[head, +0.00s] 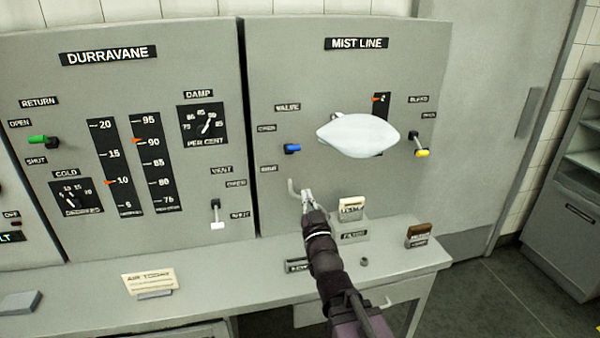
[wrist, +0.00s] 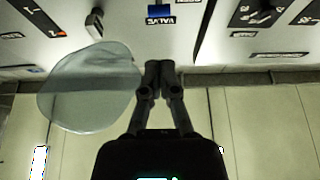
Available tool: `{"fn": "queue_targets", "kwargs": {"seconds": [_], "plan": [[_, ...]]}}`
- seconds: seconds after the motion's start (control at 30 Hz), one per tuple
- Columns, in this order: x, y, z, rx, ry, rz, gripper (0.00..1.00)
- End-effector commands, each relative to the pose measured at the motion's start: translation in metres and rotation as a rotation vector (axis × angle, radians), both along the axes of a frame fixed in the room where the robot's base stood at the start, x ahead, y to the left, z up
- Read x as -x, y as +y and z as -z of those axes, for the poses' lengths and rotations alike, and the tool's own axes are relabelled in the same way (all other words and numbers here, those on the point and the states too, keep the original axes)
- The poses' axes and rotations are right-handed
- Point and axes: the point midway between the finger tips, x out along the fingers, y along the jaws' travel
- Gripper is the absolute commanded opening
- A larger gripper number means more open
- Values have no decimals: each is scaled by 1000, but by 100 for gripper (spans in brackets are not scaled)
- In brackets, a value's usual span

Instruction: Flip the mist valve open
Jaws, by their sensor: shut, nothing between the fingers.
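The mist valve is a small lever with a blue handle (head: 292,148) on the MIST LINE panel (head: 275,80). It sits under the VALVE label, between an upper OPEN label and a lower, blurred label. Its handle looks roughly level, about midway between them. In the wrist view the blue handle (wrist: 162,11) shows at the top edge, beside the upside-down VALVE label. My gripper (head: 307,193) is shut and empty, in front of the panel, below the blue handle and apart from it. Its closed fingers (wrist: 163,70) show in the wrist view.
A pale oval body (head: 357,135) hangs before the panel and hides part of a gauge; it shows left of my fingers in the wrist view (wrist: 88,88). A yellow-tipped lever (head: 422,153) is at right.

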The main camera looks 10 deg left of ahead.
Motion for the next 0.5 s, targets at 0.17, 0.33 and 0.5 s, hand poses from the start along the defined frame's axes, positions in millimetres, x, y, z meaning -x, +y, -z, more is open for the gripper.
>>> {"fn": "queue_targets", "kwargs": {"seconds": [0.17, 0.33, 0.5], "plan": [[0, 0, 1, -1, -2, 0, 0], [0, 0, 1, -1, -2, 1, 0], [-4, 0, -1, -1, -2, 2, 0]]}}
